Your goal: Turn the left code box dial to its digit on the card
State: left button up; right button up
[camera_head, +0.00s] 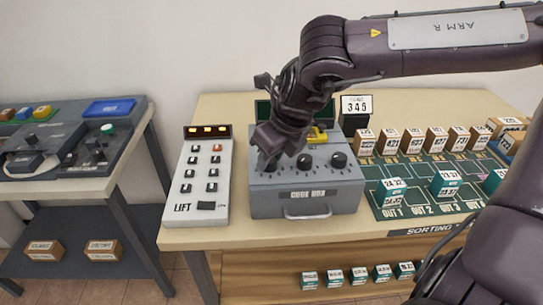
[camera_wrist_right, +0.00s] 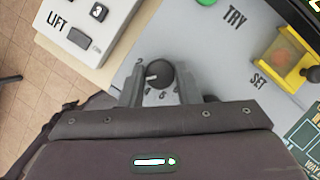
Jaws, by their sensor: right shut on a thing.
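The grey code box (camera_head: 330,206) stands on the sorting table, with a row of black dials on its sloped top and a drawer handle in front. My right gripper (camera_head: 267,160) reaches down over the left dial, which it mostly hides in the head view. In the right wrist view the left dial (camera_wrist_right: 159,74) sits between the two fingers of my right gripper (camera_wrist_right: 160,88), which are shut on it. Its white pointer mark points left. The middle dial (camera_head: 304,161) and right dial (camera_head: 339,160) are free. The card (camera_head: 356,105) behind the box reads 345. My left gripper is out of view.
A white lift panel (camera_head: 205,180) with several buttons stands left of the box. A green sorting board (camera_head: 415,205) with labelled boxes lies to the right. A yellow part (camera_head: 317,135) is at the box's back. Another table (camera_head: 65,185) stands far left.

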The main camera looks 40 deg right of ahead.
dwell(0.3)
jog(key=o, duration=1)
jog(key=shift+s+r, duration=0.1)
jog(key=shift+r, duration=0.45)
jog(key=v, duration=0.6)
jog(key=shift+s+d+r, duration=0.1)
jog(key=shift+s+r, duration=0.2)
